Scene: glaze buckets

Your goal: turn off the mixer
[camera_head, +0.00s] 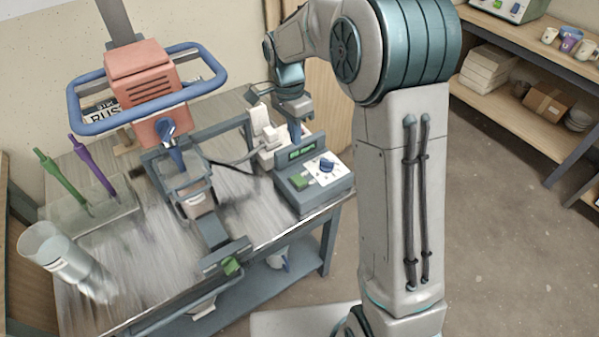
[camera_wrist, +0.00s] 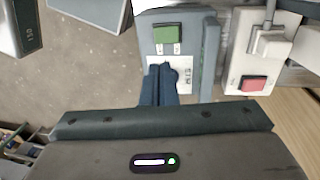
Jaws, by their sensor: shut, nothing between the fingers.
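The mixer (camera_head: 140,72) has an orange motor housing ringed by a blue handle, on a stand over the table. A grey control box (camera_head: 338,183) stands at the table's right end, with a lit green display (camera_head: 303,153), a blue knob (camera_head: 327,165) on a white dial plate and a green button (camera_head: 300,181). The green button also shows in the wrist view (camera_wrist: 168,33). My gripper (camera_head: 295,136) is shut and empty, above the box's back edge. In the wrist view its fingers (camera_wrist: 160,72) cover part of the white plate; contact cannot be told.
A white unit (camera_head: 267,137) stands behind the box; the wrist view shows a red switch (camera_wrist: 253,83) on it. A clear cylinder (camera_head: 56,254) and green and purple tools (camera_head: 92,166) are at left. Shelves (camera_head: 515,105) hold mugs and boxes at right.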

